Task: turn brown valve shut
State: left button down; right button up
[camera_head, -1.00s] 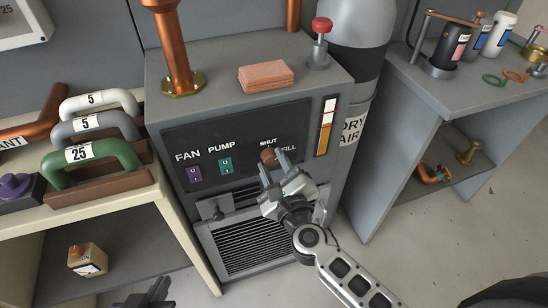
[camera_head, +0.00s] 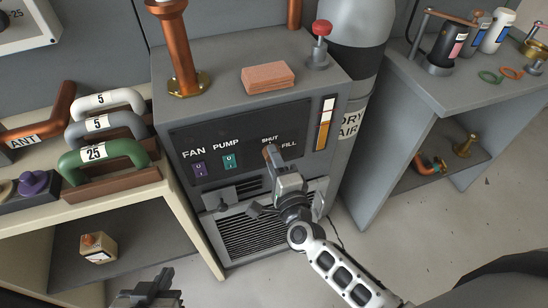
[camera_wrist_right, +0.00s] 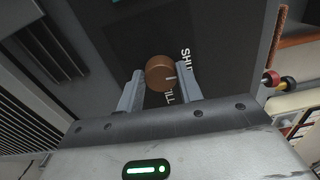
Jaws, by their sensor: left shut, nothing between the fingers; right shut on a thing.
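The brown valve (camera_wrist_right: 161,73) is a small round knob on the dark front panel (camera_head: 240,140) of the grey cabinet, beside the SHUT and FILL labels. In the right wrist view its white mark faces right, toward the lettering; I cannot tell which label it lines up with. My right gripper (camera_head: 272,155) is shut on the knob, one finger on each side (camera_wrist_right: 160,88). In the head view its fingers largely hide the knob. My left gripper (camera_head: 160,284) is low at the bottom edge, shut and empty, away from the panel.
A purple FAN switch (camera_head: 199,169) and a teal PUMP switch (camera_head: 229,161) sit left of the valve. A gauge (camera_head: 325,122) is to its right. A grey shelf (camera_head: 400,150) stands right.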

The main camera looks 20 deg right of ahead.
jog(key=shift+n, duration=0.4)
jog(key=o, duration=1)
jog(key=shift+s, duration=0.1)
